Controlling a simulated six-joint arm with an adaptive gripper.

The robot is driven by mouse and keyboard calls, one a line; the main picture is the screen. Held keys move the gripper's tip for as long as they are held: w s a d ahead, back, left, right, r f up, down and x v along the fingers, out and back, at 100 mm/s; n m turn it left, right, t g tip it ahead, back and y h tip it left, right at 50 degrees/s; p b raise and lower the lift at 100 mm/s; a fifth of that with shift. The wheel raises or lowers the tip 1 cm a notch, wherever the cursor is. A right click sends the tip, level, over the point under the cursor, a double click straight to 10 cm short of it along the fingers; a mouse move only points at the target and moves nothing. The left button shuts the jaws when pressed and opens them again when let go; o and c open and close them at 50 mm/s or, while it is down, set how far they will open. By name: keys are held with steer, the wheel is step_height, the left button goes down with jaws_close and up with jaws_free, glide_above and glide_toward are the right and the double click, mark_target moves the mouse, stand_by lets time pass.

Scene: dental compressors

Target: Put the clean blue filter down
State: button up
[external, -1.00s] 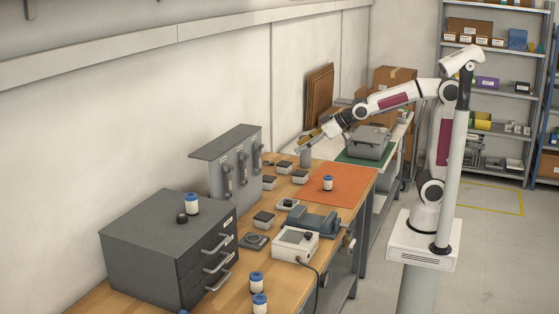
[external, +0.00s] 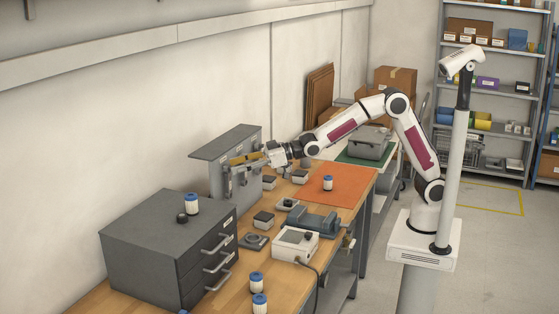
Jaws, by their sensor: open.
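Several white filters with blue caps are in view. One filter (external: 328,183) stands upright on the orange mat (external: 350,190). Another filter (external: 192,204) stands on top of the grey drawer cabinet (external: 140,225). I cannot tell which is the clean one. My gripper (external: 234,165) is open, with its yellowish fingers pointing left in front of the grey upright panel unit. No filter shows between the fingers.
The grey panel unit (external: 222,150) with lever handles stands against the wall, close to my gripper. Small boxes, a blue-grey vise (external: 313,220) and a white device (external: 295,245) with a cable crowd the bench middle. The orange mat is mostly clear around its filter.

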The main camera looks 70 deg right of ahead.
mark_target(196, 197)
steer(key=a+f+y, duration=0.1)
steer(key=a, duration=0.3)
steer(key=a+f+n+y, duration=0.1)
steer(key=a+f, duration=0.1)
steer(key=a, duration=0.3)
steer(key=a+f+n+y, duration=0.1)
steer(key=a+y, duration=0.1)
steer(key=a, duration=0.3)
steer(key=shift+s+a+f, duration=0.1)
steer(key=shift+a+f, duration=0.05)
steer(key=shift+f, duration=0.2)
steer(key=shift+s+a+f, duration=0.15)
steer(key=shift+a, duration=0.35)
steer(key=shift+x, duration=1.25)
steer(key=shift+a, duration=0.1)
steer(key=shift+w+a+r, duration=0.25)
steer(key=shift+w+a, duration=0.2)
steer(key=shift+a, duration=0.05)
steer(key=shift+w+a+r, duration=0.2)
steer(key=shift+w+a, duration=0.3)
steer(key=shift+a, duration=0.05)
steer(key=shift+x, duration=1.1)
